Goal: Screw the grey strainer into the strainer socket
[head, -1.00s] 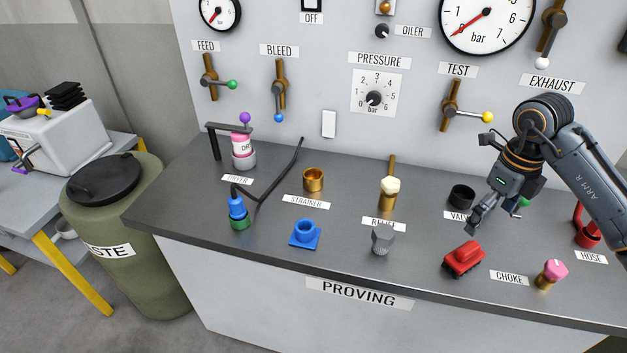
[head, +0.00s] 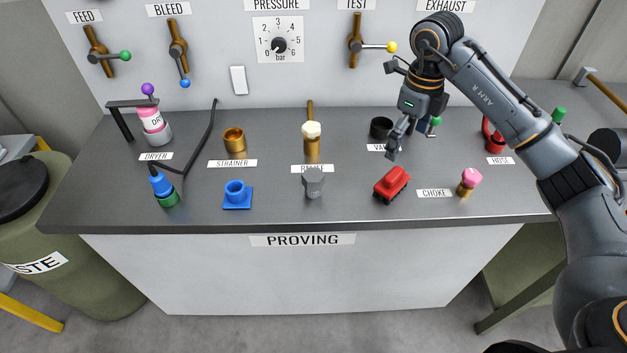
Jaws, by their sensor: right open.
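The grey strainer (head: 313,183) stands on the bench top in front of the relief label, near the front edge. The brass strainer socket (head: 234,140) stands behind the STRAINER label (head: 232,163), left of and behind the grey strainer. My right gripper (head: 398,138) hangs open and empty above the bench, right of and behind the grey strainer, in front of the black valve ring (head: 381,128) and partly over its label. My left gripper is outside the view.
A red block-like part (head: 391,185) sits between the strainer and the CHOKE label. A blue flanged part (head: 237,194) stands in front of the socket. A brass relief fitting with a cream top (head: 312,143) rises behind the strainer. Bare bench (head: 275,190) lies between the blue part and strainer.

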